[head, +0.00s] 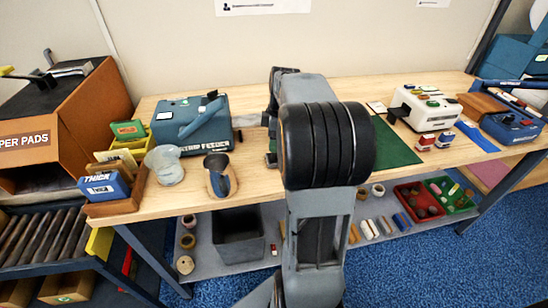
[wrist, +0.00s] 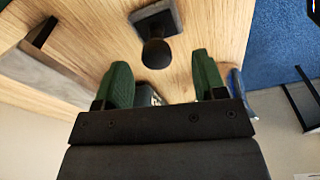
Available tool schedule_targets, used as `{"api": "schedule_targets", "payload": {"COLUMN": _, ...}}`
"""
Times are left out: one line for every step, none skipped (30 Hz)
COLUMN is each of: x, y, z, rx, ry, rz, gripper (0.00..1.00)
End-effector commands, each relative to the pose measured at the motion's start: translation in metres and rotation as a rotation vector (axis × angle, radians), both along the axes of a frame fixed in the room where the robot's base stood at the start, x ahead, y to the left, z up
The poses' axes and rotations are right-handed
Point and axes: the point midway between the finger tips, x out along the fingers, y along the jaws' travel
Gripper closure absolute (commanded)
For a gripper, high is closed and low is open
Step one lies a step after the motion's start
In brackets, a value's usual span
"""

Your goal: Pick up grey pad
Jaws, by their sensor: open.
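My gripper (wrist: 160,72) is open in the wrist view, with its two green fingers spread apart and nothing held between them. A dark grey square block with a round knob (wrist: 155,25) stands on the wooden bench just beyond the fingertips, roughly centred on the gap and apart from them. It is the nearest match for the grey pad, but I cannot tell for sure. In the head view my own arm hides that part of the bench and most of the gripper.
A grey slab (wrist: 50,70) lies left of the fingers in the wrist view.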

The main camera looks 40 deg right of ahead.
Motion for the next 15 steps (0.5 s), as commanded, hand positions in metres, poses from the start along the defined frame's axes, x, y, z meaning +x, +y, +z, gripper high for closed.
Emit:
{"api": "schedule_targets", "payload": {"x": 0.000, "y": 0.000, "z": -0.002, "rx": 0.000, "ry": 0.000, "rz": 0.000, "gripper": 0.36}}
{"api": "schedule_targets", "payload": {"x": 0.001, "y": 0.000, "z": -0.004, "rx": 0.000, "ry": 0.000, "rz": 0.000, "gripper": 0.36}}
{"api": "schedule_targets", "payload": {"x": 0.001, "y": 0.001, "z": -0.007, "rx": 0.001, "ry": 0.001, "rz": 0.000, "gripper": 0.36}}
{"api": "schedule_targets", "payload": {"x": 0.002, "y": 0.001, "z": -0.010, "rx": 0.001, "ry": 0.002, "rz": 0.000, "gripper": 0.36}}
{"api": "schedule_targets", "payload": {"x": 0.002, "y": 0.001, "z": -0.014, "rx": 0.002, "ry": 0.002, "rz": 0.000, "gripper": 0.36}}
{"api": "schedule_targets", "payload": {"x": 0.003, "y": 0.002, "z": -0.020, "rx": 0.002, "ry": 0.002, "rz": 0.000, "gripper": 0.36}}
{"api": "schedule_targets", "payload": {"x": 0.004, "y": 0.002, "z": -0.024, "rx": 0.002, "ry": 0.002, "rz": 0.000, "gripper": 0.36}}
{"api": "schedule_targets", "payload": {"x": 0.005, "y": 0.002, "z": -0.028, "rx": 0.002, "ry": 0.002, "rz": 0.000, "gripper": 0.36}}
{"api": "schedule_targets", "payload": {"x": 0.006, "y": 0.002, "z": -0.034, "rx": 0.001, "ry": 0.002, "rz": 0.000, "gripper": 0.36}}
{"api": "schedule_targets", "payload": {"x": 0.006, "y": 0.003, "z": -0.038, "rx": 0.002, "ry": 0.002, "rz": 0.000, "gripper": 0.36}}
{"api": "schedule_targets", "payload": {"x": 0.007, "y": 0.003, "z": -0.041, "rx": 0.001, "ry": 0.002, "rz": 0.000, "gripper": 0.36}}
{"api": "schedule_targets", "payload": {"x": 0.007, "y": 0.003, "z": -0.045, "rx": 0.001, "ry": 0.001, "rz": 0.000, "gripper": 0.36}}
{"api": "schedule_targets", "payload": {"x": 0.007, "y": 0.004, "z": -0.047, "rx": 0.001, "ry": 0.001, "rz": 0.000, "gripper": 0.36}}
{"api": "schedule_targets", "payload": {"x": 0.007, "y": 0.004, "z": -0.049, "rx": 0.000, "ry": 0.000, "rz": 0.000, "gripper": 0.36}}
{"api": "schedule_targets", "payload": {"x": 0.008, "y": 0.004, "z": -0.051, "rx": -0.001, "ry": -0.001, "rz": 0.000, "gripper": 0.36}}
